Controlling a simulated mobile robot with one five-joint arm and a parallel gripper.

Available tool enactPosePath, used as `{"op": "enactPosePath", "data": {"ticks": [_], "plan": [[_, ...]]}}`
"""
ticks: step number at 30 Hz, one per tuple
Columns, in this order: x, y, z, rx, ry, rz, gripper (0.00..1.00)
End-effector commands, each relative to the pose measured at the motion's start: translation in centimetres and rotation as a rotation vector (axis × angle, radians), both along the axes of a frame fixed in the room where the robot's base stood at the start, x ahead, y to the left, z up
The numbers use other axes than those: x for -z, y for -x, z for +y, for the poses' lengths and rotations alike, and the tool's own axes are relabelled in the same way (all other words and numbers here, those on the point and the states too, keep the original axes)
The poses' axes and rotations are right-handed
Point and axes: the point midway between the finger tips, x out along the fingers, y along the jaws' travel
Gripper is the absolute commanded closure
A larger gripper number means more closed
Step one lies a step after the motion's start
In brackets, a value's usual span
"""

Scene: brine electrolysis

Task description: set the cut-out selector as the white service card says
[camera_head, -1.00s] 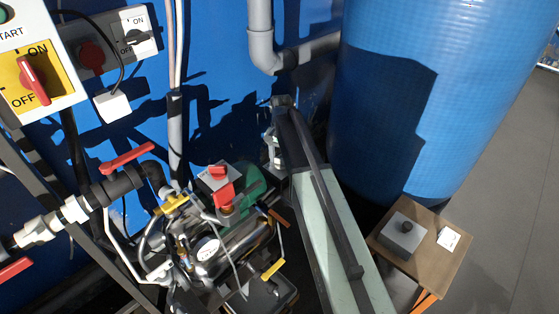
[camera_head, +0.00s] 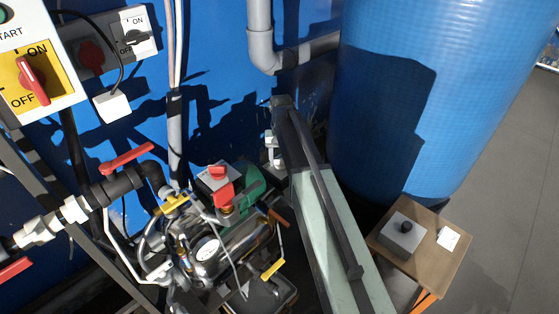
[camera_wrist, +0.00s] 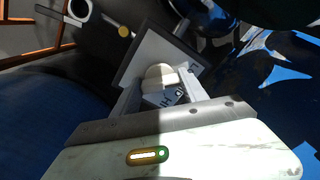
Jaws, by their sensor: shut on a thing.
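In the wrist view my gripper (camera_wrist: 159,88) is shut on a pale rounded knob (camera_wrist: 160,74). The knob is on the light square face of a dark-edged box (camera_wrist: 148,52), probably the cut-out selector. A small white card (camera_head: 448,238), likely the service card, lies on a brown stool top (camera_head: 440,267). Its writing is too small to read.
A grey box with a dark knob (camera_head: 404,228) stands beside the card. A big blue tank (camera_head: 440,90) is close right of my arm. Left are a pump set (camera_head: 220,250), a red-handled valve (camera_head: 127,158) and a yellow ON/OFF switch (camera_head: 33,80). Grey floor is free at far right.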

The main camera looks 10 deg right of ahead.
Motion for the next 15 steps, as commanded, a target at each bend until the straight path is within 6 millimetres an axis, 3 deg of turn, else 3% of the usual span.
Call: {"op": "enactPosePath", "data": {"ticks": [4,5,7,15], "plan": [[0.01,0.05,-0.2,0.0,0.004,0.001,0.9],[0.01,0.05,-0.2,0.0,0.004,0.001,0.46],[0.0,0.04,-0.17,0.0,0.004,0.001,0.27],[0.0,0.01,-0.04,0.0,0.002,0.0,0.27]]}}
